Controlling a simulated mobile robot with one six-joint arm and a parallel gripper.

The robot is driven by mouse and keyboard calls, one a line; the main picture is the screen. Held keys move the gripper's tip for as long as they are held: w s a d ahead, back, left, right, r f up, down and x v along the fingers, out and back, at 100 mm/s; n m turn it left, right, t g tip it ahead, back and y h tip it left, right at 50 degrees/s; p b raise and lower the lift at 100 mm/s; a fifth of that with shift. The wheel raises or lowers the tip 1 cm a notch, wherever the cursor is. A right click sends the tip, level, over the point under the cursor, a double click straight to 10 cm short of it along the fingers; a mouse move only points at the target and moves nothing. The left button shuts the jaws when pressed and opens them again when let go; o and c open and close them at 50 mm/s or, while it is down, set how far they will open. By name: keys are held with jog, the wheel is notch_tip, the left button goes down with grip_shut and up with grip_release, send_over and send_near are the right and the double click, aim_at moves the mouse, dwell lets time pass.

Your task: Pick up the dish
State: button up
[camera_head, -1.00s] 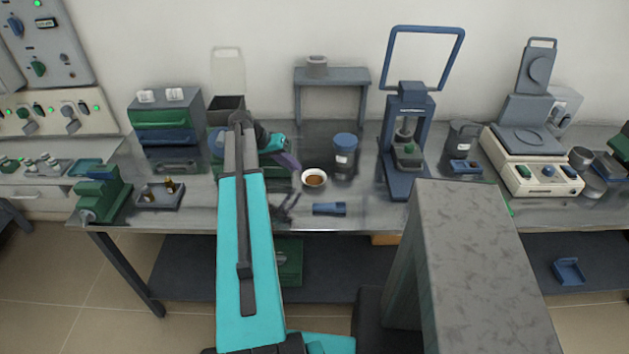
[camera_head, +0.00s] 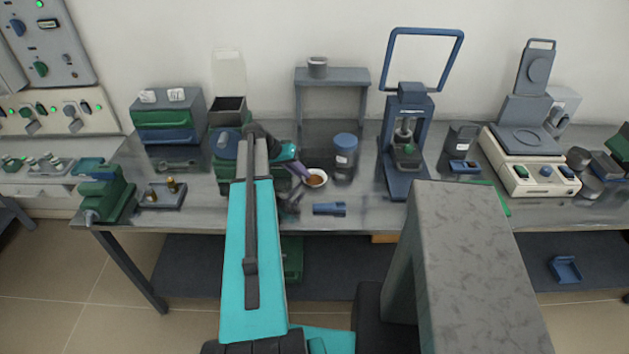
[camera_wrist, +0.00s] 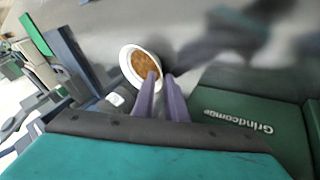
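The dish (camera_head: 317,184) is a small white round bowl with brown contents, standing on the grey bench. It also shows in the wrist view (camera_wrist: 127,72), upper left of centre. My gripper (camera_head: 306,174) is at the dish's left side in the head view. In the wrist view my gripper (camera_wrist: 161,76) has two slim purple fingers with a narrow gap. One fingertip is over the inside of the dish, the other just outside its rim. The rim lies between them; I cannot see firm contact.
A dark jar with a blue lid (camera_head: 345,150) stands right of the dish. A blue block (camera_head: 329,209) lies in front. A green Grindcomp box (camera_wrist: 250,122) is right of the fingers in the wrist view. A blue press (camera_head: 404,150) stands further right.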

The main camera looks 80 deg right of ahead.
grip_shut()
jog(key=shift+r, duration=0.2)
jog(key=shift+r+b, duration=0.7)
jog(key=shift+r, duration=0.35)
jog(key=w+a+r+b, duration=0.1)
jog(key=w+a, duration=0.1)
jog(key=a, duration=0.3)
jog(key=w+a+b, duration=0.2)
jog(key=a, duration=0.2)
jog(key=w+a+r+b, duration=0.1)
jog(key=w+a+b, duration=0.1)
jog(key=a, duration=0.3)
jog(key=shift+w+a+r, duration=0.3)
jog(key=shift+w, duration=0.1)
